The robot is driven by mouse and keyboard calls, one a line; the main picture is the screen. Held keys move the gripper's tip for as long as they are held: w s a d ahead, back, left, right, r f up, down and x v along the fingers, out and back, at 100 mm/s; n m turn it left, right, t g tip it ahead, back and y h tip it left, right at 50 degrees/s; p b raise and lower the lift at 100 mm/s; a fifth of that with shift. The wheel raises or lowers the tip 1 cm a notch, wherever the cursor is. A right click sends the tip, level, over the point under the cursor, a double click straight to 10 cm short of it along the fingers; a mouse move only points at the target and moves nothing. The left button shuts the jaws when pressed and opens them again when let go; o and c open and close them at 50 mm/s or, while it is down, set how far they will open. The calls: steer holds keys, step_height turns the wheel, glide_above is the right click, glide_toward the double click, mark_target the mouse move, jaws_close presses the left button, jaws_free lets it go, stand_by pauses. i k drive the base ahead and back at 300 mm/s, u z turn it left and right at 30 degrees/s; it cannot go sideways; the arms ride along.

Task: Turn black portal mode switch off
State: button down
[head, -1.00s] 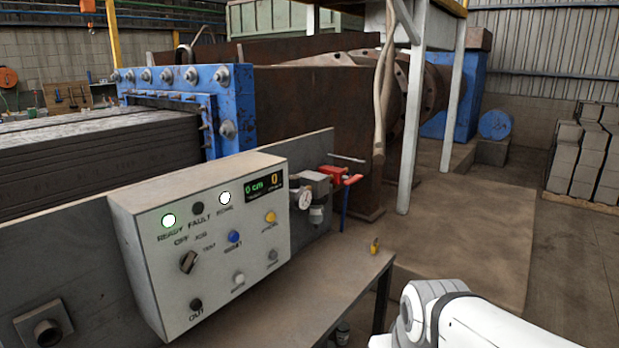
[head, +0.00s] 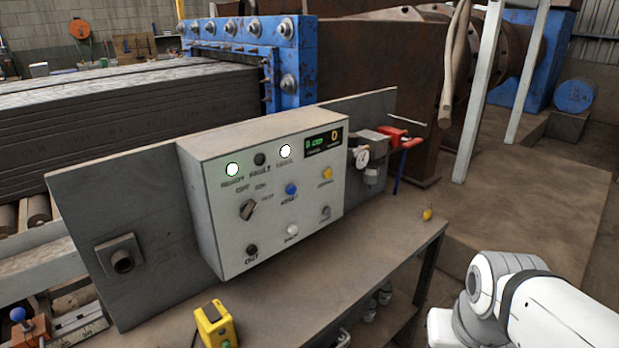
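My white arm shows at the lower right, well apart from the box. My gripper is out of view.
Other buttons surround the knob: a blue button (head: 291,189), a yellow one (head: 326,173) and a black one (head: 251,249). A pressure gauge (head: 362,157) with a red valve (head: 398,136) stands right of the box. A yellow device (head: 215,325) lies on the table (head: 320,275) in front.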

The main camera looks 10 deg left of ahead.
mark_target(246, 208)
steer(key=u, duration=1.25)
